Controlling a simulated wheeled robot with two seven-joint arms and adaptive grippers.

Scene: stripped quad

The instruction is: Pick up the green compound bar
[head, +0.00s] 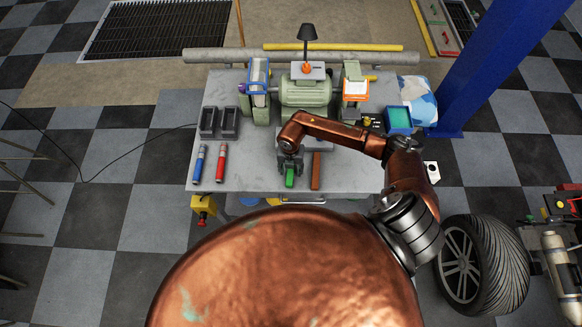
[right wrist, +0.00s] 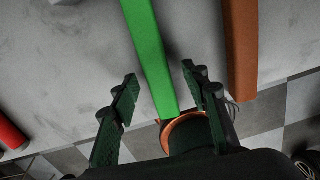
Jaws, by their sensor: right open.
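The green compound bar (head: 290,177) lies on the grey workbench (head: 248,170) near its front edge, partly hidden by my right gripper in the head view. My right gripper (head: 289,163) is over the bar. In the right wrist view the green bar (right wrist: 151,50) runs lengthwise between the two spread dark fingers of my right gripper (right wrist: 160,76). Gaps show on both sides of the bar, so the gripper is open and does not hold it. My left gripper is not in view.
A brown bar (head: 316,171) lies just right of the green one; it also shows in the right wrist view (right wrist: 240,45). Red (head: 221,163) and blue (head: 199,163) cylinders lie at left, below two dark bins (head: 219,122). A bench grinder (head: 305,93) stands behind.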

